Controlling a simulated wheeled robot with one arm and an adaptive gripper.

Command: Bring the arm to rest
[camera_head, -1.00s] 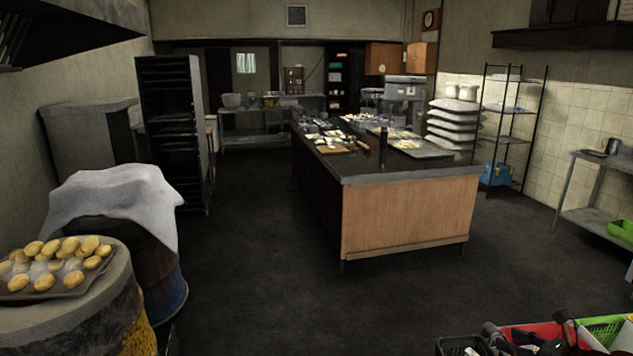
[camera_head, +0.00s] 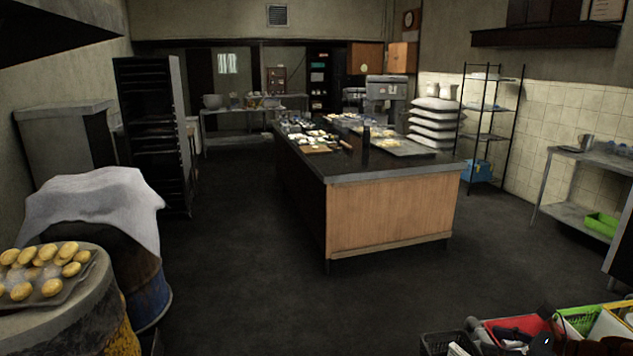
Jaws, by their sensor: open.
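A wood-sided counter (camera_head: 390,210) with trays and food stands mid-room. On the left are a barrel (camera_head: 150,290) under a white cloth (camera_head: 95,205) and a tray of rolls (camera_head: 45,270). Crates (camera_head: 575,322) crowd the bottom right. A metal table (camera_head: 585,155) stands right. The dark floor (camera_head: 240,290) between is clear.

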